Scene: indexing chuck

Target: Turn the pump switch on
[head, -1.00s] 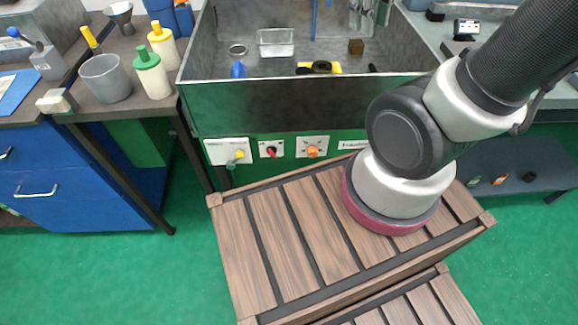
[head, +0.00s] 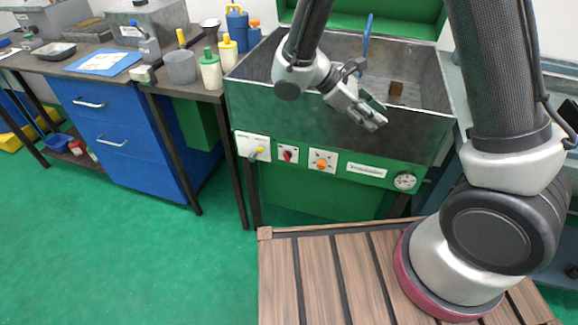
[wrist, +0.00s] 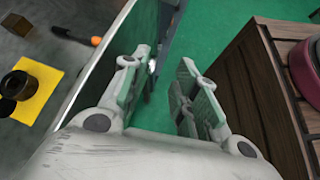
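The green front panel of the tank carries a yellow lever (head: 260,150) on a white plate, a red knob (head: 287,156) and an orange knob (head: 321,164), each on its own plate. Their lettering is too small to read, so I cannot tell which one is the pump switch. My gripper (head: 376,113) is above and to the right of these controls, near the tank's front rim. In the wrist view my gripper (wrist: 163,68) has its fingers apart with nothing between them. The controls are not recognisable in the wrist view.
The grey tank (head: 430,120) has a raised front rim, and a gauge (head: 405,181) sits at its right. A wooden platform (head: 315,280) stands in front. A bench with bottles (head: 210,72) is at the left. The green floor (head: 120,240) at the left is clear.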

